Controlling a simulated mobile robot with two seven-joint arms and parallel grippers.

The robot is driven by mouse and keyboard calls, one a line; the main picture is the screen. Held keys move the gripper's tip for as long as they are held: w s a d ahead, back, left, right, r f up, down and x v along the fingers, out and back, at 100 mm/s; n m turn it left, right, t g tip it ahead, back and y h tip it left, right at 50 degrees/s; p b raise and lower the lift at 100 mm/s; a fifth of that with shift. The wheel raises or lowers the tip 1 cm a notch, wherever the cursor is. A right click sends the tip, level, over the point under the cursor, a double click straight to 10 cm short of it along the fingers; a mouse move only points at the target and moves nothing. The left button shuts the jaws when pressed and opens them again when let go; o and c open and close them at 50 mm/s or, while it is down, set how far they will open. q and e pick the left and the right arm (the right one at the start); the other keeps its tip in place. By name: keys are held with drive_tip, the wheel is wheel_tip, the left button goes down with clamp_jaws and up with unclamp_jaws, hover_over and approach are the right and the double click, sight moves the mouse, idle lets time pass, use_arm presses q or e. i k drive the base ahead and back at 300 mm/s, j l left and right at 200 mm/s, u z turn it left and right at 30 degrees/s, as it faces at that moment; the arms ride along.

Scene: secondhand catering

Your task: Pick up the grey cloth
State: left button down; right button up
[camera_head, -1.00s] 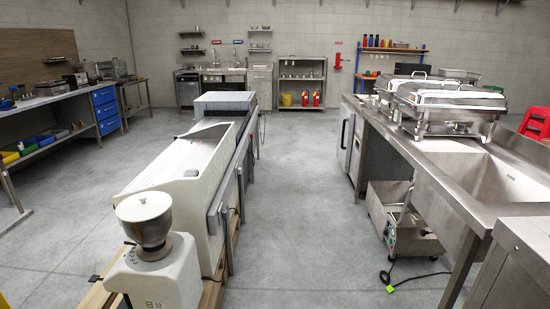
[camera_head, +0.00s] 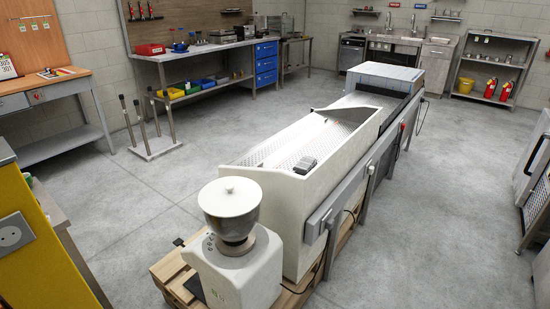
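A small dark grey item (camera_head: 305,164) lies on the perforated top of the long white machine (camera_head: 268,186), near its near right edge. It may be the grey cloth, but it is too small to tell. I make out no other grey cloth. Neither of my grippers shows in the head view.
A white grinder with a steel hopper (camera_head: 235,232) stands on a wooden pallet (camera_head: 172,279) in front of the machine. A yellow cabinet (camera_head: 20,225) is at the left edge. A rack with upright posts (camera_head: 155,147) stands on the floor. Open floor lies on both sides of the machine.

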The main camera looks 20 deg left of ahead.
sight(307, 164)
drive_tip(key=i+l+u, duration=0.2)
drive_tip(key=u, duration=0.15)
drive_tip(key=i+l+u, duration=0.3)
drive_tip(key=l, duration=0.15)
drive_tip(key=l+u, duration=0.35)
drive_tip(key=i+l+u, duration=0.1)
drive_tip(key=l+u, duration=0.55)
drive_tip(key=l, duration=0.15)
drive_tip(key=i+l, duration=0.05)
